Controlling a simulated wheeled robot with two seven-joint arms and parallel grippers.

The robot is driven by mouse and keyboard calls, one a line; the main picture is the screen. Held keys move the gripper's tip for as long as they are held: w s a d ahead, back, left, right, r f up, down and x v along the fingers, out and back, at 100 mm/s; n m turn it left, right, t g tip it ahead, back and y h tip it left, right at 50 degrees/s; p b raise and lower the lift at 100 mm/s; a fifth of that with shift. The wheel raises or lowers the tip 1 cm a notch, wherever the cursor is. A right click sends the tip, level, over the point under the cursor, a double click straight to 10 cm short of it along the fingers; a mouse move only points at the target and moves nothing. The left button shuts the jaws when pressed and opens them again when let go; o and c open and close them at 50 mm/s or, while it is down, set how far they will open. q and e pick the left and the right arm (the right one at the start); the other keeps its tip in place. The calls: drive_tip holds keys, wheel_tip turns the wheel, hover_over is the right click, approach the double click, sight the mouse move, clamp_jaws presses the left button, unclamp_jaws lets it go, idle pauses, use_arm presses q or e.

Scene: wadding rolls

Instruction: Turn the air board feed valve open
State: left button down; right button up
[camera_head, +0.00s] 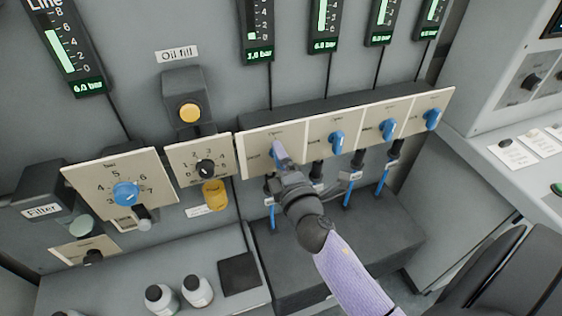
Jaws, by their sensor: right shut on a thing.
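A row of cream valve plates (313,122) runs along the grey board, each with a blue valve knob. My right gripper (281,154) is shut on the leftmost blue knob (274,153) of the row. The fingers hide most of that knob, so its angle cannot be read. The small lettering on its plate is too blurred to read surely, so I cannot tell whether it is the feed valve. The other blue knobs (336,138) (388,129) (432,119) stand free. My left gripper is not in view.
A pressure dial with a blue knob (126,193) and a black-knobbed selector plate (205,167) are at left. Green gauges (257,30) hang above. Blue hoses (383,181) drop beneath the valves. Two white bottles (196,290) stand low at the front.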

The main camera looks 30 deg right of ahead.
drive_tip(key=shift+m, duration=0.9)
drive_tip(key=o, duration=1)
drive_tip(key=shift+c, duration=0.2)
drive_tip(key=b+v, duration=0.1)
drive_tip(key=v, duration=0.9)
drive_tip(key=shift+d, duration=0.1)
